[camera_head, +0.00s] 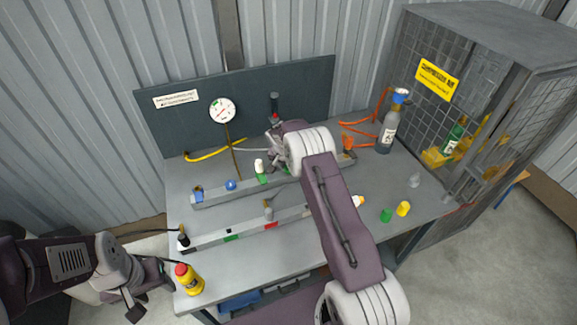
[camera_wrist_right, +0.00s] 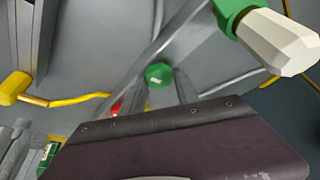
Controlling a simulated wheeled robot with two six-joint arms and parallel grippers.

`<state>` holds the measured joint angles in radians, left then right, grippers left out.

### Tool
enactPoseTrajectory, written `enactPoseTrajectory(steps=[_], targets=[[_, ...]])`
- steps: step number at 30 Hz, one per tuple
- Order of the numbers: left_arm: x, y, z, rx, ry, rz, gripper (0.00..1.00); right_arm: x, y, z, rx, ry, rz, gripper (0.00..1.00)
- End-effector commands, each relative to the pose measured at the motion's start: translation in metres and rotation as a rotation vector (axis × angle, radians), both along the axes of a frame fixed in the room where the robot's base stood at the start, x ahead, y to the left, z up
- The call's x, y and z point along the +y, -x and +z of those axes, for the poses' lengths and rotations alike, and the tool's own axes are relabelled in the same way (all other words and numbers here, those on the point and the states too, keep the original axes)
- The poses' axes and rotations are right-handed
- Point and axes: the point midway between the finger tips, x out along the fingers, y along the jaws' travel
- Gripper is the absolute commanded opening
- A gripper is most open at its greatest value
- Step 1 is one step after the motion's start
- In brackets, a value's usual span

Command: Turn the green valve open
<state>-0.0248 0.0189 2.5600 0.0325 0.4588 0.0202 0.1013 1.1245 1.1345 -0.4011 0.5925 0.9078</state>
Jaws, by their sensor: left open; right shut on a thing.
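The green valve (camera_wrist_right: 160,74) shows in the right wrist view as a round green knob with a small pale label, at the tips of my right gripper (camera_wrist_right: 158,88). The right gripper appears shut on it; the exact contact is partly hidden by the dark gripper body. In the head view my right gripper (camera_head: 277,156) reaches down over the rear rail, and the arm and hand hide most of the valve.
A white-topped green fitting (camera_head: 261,172) and a blue knob (camera_head: 230,185) stand on the rear rail left of my right gripper. A grey cylinder (camera_head: 388,133) stands right. Small green (camera_head: 386,215) and yellow (camera_head: 403,208) pieces lie front right.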

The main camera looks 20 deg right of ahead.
Motion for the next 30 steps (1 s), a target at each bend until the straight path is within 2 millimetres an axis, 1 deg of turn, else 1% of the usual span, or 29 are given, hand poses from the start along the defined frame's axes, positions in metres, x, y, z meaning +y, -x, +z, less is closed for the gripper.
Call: enactPoseTrajectory(steps=[11, 16, 20, 30], targets=[[0.0, 0.0, 0.013, 0.0, 0.0, 0.0, 0.5, -0.003, 0.001, 0.003, -0.003, -0.002, 0.332, 0.0], [0.0, 0.0, 0.011, 0.0, 0.0, 0.0, 0.5, -0.004, 0.001, 0.0, -0.004, -0.002, 0.492, 0.0], [0.0, 0.0, 0.002, 0.0, 0.0, 0.0, 0.5, -0.005, 0.001, -0.002, -0.004, -0.003, 0.614, 0.0], [0.0, 0.0, -0.04, 0.0, 0.0, 0.0, 0.5, -0.007, 0.0, -0.006, -0.006, 0.0, 0.94, 0.0]])
